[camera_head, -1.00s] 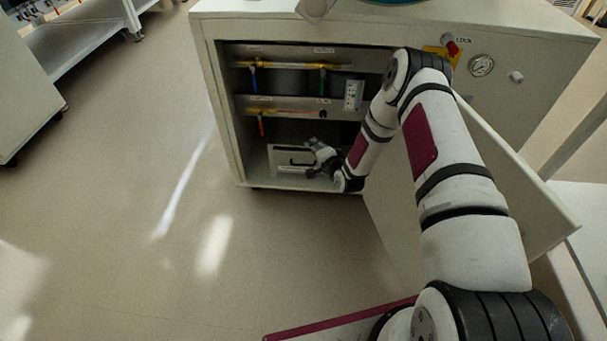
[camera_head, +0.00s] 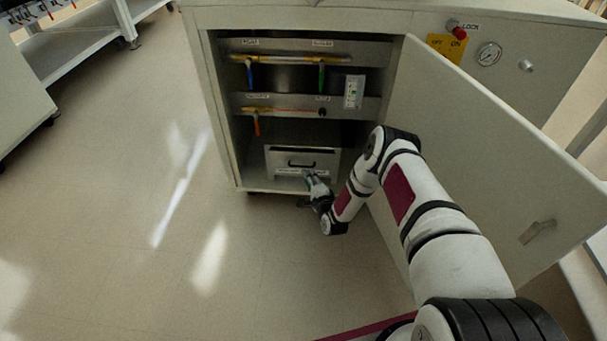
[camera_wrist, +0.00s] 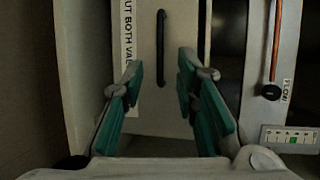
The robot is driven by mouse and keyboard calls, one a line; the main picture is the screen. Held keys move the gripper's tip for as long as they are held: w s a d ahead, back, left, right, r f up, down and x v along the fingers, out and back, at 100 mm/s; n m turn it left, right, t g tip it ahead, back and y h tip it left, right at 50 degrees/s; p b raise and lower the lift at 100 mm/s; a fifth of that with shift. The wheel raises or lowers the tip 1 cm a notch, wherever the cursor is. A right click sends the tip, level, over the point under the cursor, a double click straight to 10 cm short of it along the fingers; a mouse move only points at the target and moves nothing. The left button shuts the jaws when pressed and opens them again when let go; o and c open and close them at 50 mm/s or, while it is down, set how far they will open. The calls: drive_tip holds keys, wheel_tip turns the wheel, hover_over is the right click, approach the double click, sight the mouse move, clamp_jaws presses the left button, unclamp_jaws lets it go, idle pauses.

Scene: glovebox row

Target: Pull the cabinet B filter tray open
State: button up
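The filter tray (camera_head: 276,160) has a pale front with a black bar handle (camera_head: 301,164) and a label strip. It sits low inside the open cabinet; I cannot tell whether it is pulled out at all. My gripper (camera_head: 309,174) is in front of the tray, just below the handle in the head view. In the wrist view my gripper (camera_wrist: 160,68) is open, its teal-padded fingers apart and nothing between them closed on. The handle (camera_wrist: 161,48) stands upright there, between and beyond the fingertips; the tray front (camera_wrist: 181,30) is behind it.
The cabinet door (camera_head: 480,150) stands open on the right, close to my arm. The floor (camera_head: 150,200) to the left is clear.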

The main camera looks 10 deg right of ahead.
drive_tip(key=w+f+b, duration=0.1)
drive_tip(key=w+b, duration=0.1)
drive_tip(key=w, duration=0.4)
drive_tip(key=shift+w+a, duration=0.2)
drive_tip(key=shift+a, duration=0.05)
clamp_jaws()
